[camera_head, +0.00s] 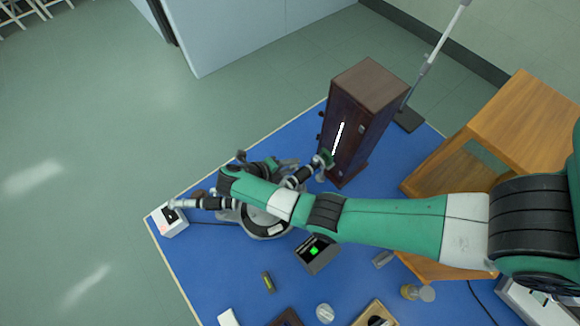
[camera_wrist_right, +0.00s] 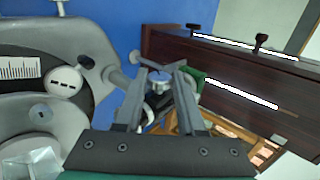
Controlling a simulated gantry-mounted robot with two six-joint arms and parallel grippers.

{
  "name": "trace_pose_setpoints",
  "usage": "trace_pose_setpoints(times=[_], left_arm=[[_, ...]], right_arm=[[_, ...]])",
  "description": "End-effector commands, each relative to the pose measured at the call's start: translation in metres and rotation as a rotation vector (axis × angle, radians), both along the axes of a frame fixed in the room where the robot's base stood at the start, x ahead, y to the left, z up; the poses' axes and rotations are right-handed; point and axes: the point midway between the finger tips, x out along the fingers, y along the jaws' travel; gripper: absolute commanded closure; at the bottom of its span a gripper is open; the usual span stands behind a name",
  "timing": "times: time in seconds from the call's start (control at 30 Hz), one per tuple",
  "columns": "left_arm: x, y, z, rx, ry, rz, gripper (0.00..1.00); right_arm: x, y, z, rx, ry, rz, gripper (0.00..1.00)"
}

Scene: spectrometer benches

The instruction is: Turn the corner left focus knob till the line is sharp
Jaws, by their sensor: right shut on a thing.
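The grey spectrometer (camera_head: 262,228) stands on the blue mat, partly hidden under my right arm. One dark, silver-banded tube (camera_head: 303,175) runs from it towards the tall dark wooden cabinet (camera_head: 365,100), and another (camera_head: 205,204) points left. In the right wrist view my right gripper (camera_wrist_right: 158,85) is shut on a small silver part, the focus knob (camera_wrist_right: 158,76), mostly hidden by the fingers. A green piece (camera_wrist_right: 194,78) lies just right of the fingertips. A bright white line (camera_head: 338,139) shows on the cabinet face. My left gripper is out of view.
A white box (camera_head: 170,221) stands at the mat's left corner. A dark box with a green-lit screen (camera_head: 316,252) sits below my arm. Small items lie at the front. An open wooden case (camera_head: 510,140) is at right. The blue mat (camera_head: 205,265) is bare at lower left.

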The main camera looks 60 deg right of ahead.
Motion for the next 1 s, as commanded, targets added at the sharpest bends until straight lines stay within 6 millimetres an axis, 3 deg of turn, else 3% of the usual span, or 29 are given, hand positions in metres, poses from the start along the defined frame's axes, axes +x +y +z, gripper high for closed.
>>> trace_pose_setpoints(times=[0.4,0.43,0.6,1.0], left_arm=[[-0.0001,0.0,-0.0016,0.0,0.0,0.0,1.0],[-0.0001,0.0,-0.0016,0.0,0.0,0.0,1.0],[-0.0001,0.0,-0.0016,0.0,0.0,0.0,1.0],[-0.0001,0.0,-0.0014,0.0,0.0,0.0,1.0]], right_arm=[[-0.0003,0.0001,-0.0008,-0.008,0.006,0.0,1.0],[-0.0004,0.0002,-0.0009,-0.008,0.006,0.0,0.6],[-0.0003,0.0,-0.0008,-0.008,0.006,0.0,0.31],[0.0043,0.0078,0.0065,-0.008,0.004,0.002,0.31]])
